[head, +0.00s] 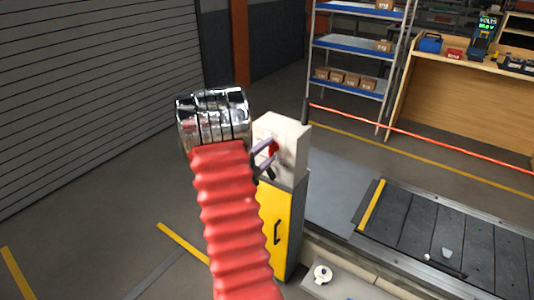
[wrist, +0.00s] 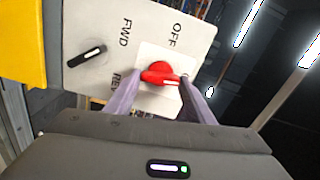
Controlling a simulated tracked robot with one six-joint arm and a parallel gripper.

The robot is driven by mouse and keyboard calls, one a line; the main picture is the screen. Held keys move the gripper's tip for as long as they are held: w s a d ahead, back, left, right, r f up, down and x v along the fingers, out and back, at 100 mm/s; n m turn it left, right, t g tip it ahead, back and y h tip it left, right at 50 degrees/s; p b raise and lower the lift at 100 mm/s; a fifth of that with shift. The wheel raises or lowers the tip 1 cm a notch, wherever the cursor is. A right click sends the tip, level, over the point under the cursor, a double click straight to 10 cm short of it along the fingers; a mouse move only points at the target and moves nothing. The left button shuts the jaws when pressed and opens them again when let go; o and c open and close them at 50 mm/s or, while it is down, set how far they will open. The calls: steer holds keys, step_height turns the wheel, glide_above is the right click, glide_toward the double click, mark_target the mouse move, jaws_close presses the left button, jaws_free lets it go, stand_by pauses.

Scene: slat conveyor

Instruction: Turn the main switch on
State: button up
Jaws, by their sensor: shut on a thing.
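The main switch is a red rotary knob (wrist: 158,73) on a white plate (wrist: 150,52) on the face of a pale control box (wrist: 140,20). Its white mark points right in the wrist view, away from the OFF label above it. Any label near the mark is mostly hidden by a finger. My gripper (wrist: 161,82) is shut on the knob, one grey-purple finger on each side. In the head view, my gripper (head: 265,160) reaches the box (head: 290,135) from the left, and the red knob (head: 273,148) shows between its fingers.
A black selector (wrist: 87,55) with FWD and REV labels sits left of the knob. The box stands on a yellow cabinet (head: 274,220). The slat conveyor (head: 440,230) runs to the right. Shelving (head: 350,85) and a workbench (head: 450,95) stand behind a red barrier bar (head: 400,130).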

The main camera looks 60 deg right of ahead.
steer(key=shift+f+m, duration=0.15)
steer(key=shift+m, duration=0.95)
steer(key=shift+s, duration=0.1)
steer(key=o, duration=1.1)
steer(key=shift+c, duration=0.2)
steer(key=w+a, duration=0.2)
steer(key=a, duration=1.1)
steer(key=shift+w+a, duration=0.15)
steer(key=shift+a, duration=0.15)
